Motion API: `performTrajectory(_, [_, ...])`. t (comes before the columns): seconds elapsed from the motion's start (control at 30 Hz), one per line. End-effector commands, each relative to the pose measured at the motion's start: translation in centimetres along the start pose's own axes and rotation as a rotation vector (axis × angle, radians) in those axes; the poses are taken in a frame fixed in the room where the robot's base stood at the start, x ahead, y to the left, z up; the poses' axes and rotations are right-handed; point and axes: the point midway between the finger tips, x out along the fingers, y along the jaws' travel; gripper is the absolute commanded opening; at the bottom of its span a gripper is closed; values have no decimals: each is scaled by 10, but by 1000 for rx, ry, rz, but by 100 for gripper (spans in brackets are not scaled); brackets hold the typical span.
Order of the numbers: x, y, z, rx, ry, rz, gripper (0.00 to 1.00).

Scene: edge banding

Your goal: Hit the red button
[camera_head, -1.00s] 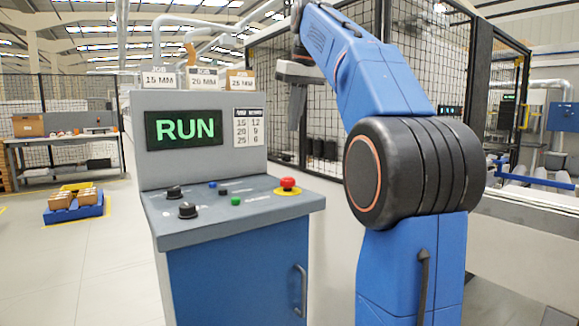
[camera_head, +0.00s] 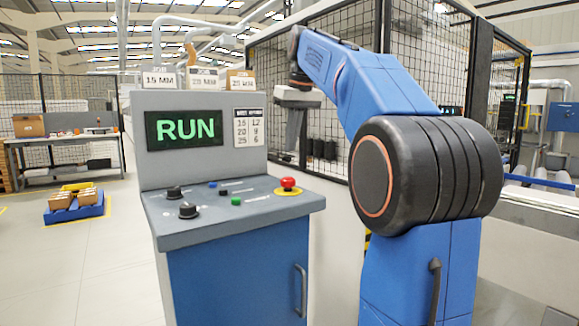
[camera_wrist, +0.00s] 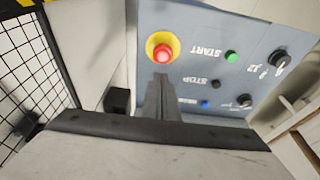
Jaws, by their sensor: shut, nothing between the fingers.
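The red button (camera_head: 288,183) is a mushroom-shaped knob on a yellow ring at the right end of the grey control panel (camera_head: 228,222). In the wrist view the red button (camera_wrist: 162,54) sits just beyond my gripper's tips. My gripper (camera_head: 291,154) points down above the panel, over the red button in the head view. In the wrist view my gripper (camera_wrist: 161,78) is shut with nothing in it. A gap seems to show between tips and button, but I cannot tell exactly how large.
The panel also has a green button (camera_wrist: 231,56), a black one (camera_wrist: 215,84), a blue one (camera_wrist: 204,104) and black knobs (camera_wrist: 279,59). A screen (camera_head: 184,130) reads RUN. A mesh fence (camera_head: 330,100) stands behind my arm.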

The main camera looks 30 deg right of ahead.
Motion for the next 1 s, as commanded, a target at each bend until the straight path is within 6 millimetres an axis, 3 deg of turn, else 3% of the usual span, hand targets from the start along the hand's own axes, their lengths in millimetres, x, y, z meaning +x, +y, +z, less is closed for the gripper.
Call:
performTrajectory(0.2, [38,0,1,0,-2,0,0])
performTrajectory(0.43, [64,-1,10,0,0,0,0])
performTrajectory(1.0, [75,-1,13,0,0,0,0])
